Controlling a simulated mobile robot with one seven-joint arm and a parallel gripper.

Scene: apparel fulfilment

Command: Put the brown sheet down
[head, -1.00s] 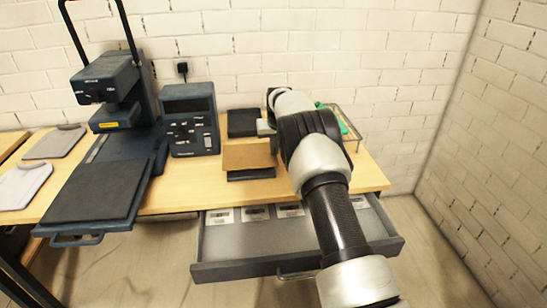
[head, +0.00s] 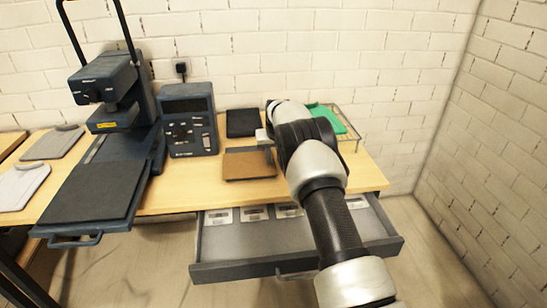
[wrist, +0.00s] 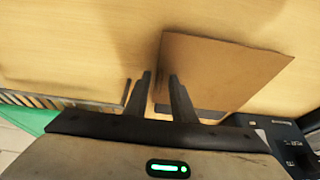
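The brown sheet (head: 250,164) lies about flat at the front of the table, right of the control box. It also shows in the wrist view (wrist: 225,70), where a dark edge peeks out beneath its near side. My gripper (head: 264,137) is at the sheet's right end in the head view. In the wrist view the two fingers (wrist: 161,76) stand apart, with the sheet's edge between or below them. The sheet does not look clamped. Whether a finger touches it I cannot tell.
A dark pad (head: 242,122) lies behind the sheet. The control box (head: 189,120) and heat press (head: 110,110) stand left. A wire tray (head: 352,138) with a green item (head: 327,117) is behind my arm. An open drawer (head: 240,243) juts out in front.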

